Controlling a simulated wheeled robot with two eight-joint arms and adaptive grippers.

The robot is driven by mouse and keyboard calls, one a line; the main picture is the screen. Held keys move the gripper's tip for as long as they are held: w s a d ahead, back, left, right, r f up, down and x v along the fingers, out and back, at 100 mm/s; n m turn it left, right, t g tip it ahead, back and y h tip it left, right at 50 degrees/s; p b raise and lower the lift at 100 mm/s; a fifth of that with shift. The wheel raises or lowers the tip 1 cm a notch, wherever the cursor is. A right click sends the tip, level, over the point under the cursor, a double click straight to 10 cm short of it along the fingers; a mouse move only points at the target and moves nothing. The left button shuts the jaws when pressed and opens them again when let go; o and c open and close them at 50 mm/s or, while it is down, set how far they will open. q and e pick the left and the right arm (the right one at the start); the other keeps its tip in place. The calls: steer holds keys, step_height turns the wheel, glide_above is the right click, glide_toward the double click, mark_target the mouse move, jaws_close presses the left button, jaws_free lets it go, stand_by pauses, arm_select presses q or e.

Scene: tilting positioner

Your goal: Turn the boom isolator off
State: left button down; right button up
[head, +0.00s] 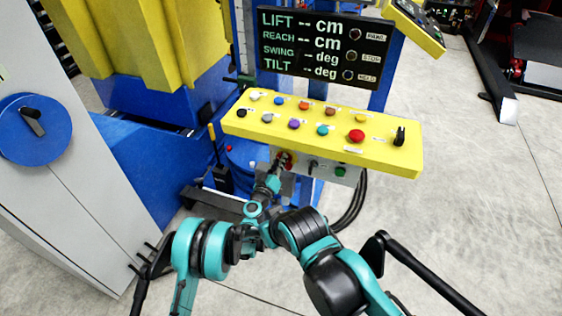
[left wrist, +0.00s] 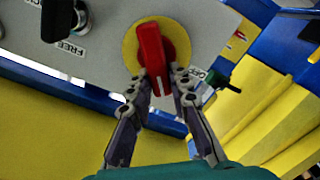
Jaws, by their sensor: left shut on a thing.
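The red isolator handle (left wrist: 151,45) sits on a yellow round plate (left wrist: 131,48) on a grey panel, in the left wrist view. It points nearly straight up and down in that picture. My left gripper (left wrist: 160,82) is shut on the lower end of the handle, one finger on each side. In the head view the left gripper (head: 278,164) reaches the red handle (head: 287,157) under the yellow control desk, and mostly covers it. A label beside the plate is partly hidden by a finger. My right gripper is not in view.
The grey panel (head: 325,169) also carries a black selector (left wrist: 62,18) marked FREE and a green button (head: 340,171). Above is the yellow desk (head: 385,160) with several coloured buttons. A display (head: 320,45) shows dashes.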

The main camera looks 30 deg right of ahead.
arm_select(q)
steer(key=n, duration=0.3)
steer(key=f+n, duration=0.1)
steer(key=n, duration=0.6)
steer(key=shift+w+a+f, duration=0.25)
steer(key=shift+w+f, duration=0.05)
steer(key=shift+n, duration=0.3)
steer(key=c, duration=1.4)
jaws_free()
steer(key=shift+a, duration=0.1)
steer(key=v, duration=0.7)
steer(key=shift+s, duration=0.15)
